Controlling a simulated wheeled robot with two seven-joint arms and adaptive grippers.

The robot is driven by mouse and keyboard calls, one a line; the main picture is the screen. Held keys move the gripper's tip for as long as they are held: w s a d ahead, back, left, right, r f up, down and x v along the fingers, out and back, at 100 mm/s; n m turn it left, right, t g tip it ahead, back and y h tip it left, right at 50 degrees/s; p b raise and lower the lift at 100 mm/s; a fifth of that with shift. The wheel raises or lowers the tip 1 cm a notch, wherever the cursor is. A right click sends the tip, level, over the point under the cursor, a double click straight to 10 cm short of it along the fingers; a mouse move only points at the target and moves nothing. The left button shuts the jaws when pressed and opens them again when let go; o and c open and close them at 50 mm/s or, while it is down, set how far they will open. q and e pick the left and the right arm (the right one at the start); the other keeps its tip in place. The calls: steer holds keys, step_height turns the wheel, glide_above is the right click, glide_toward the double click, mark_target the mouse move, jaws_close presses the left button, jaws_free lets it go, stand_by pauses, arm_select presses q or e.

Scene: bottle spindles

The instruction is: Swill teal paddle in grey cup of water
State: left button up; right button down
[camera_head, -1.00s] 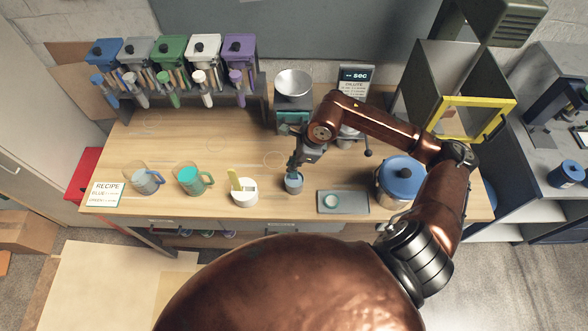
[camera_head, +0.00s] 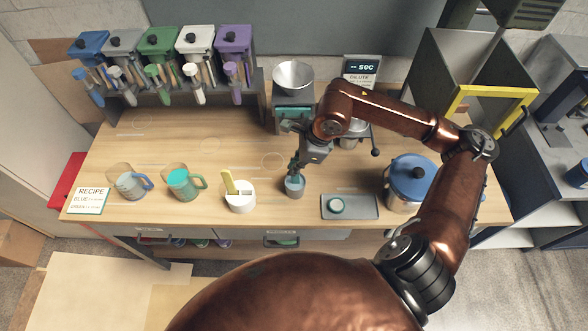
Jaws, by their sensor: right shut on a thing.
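The grey cup (camera_head: 295,190) stands upright on the wooden table near its front edge, with bluish water inside. My right gripper (camera_head: 296,163) is above the cup, pointing down, shut on the teal paddle (camera_head: 294,176). The paddle's upper part is partly hidden by the fingers. Its lower end reaches into the cup's mouth, and I cannot tell how deep it is. My left gripper is not in view.
A white pot with a yellow strip (camera_head: 240,201) stands left of the cup. A grey tray (camera_head: 365,208) with a small round teal-rimmed dish and a blue-lidded pot (camera_head: 410,180) are to the right. Blue-handled (camera_head: 131,185) and teal-handled mugs (camera_head: 182,184) stand farther left.

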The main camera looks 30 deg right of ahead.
steer(key=shift+a+r, duration=0.1)
steer(key=shift+a, duration=0.1)
steer(key=shift+s+d, duration=0.1)
steer(key=shift+d, duration=0.05)
steer(key=shift+r, duration=0.2)
step_height(320, 180, up, 7)
steer(key=p, duration=0.3)
steer(key=shift+s+a+p, duration=0.15)
steer(key=shift+a+p, duration=0.15)
steer(key=shift+a, duration=0.1)
steer(key=shift+r, duration=0.1)
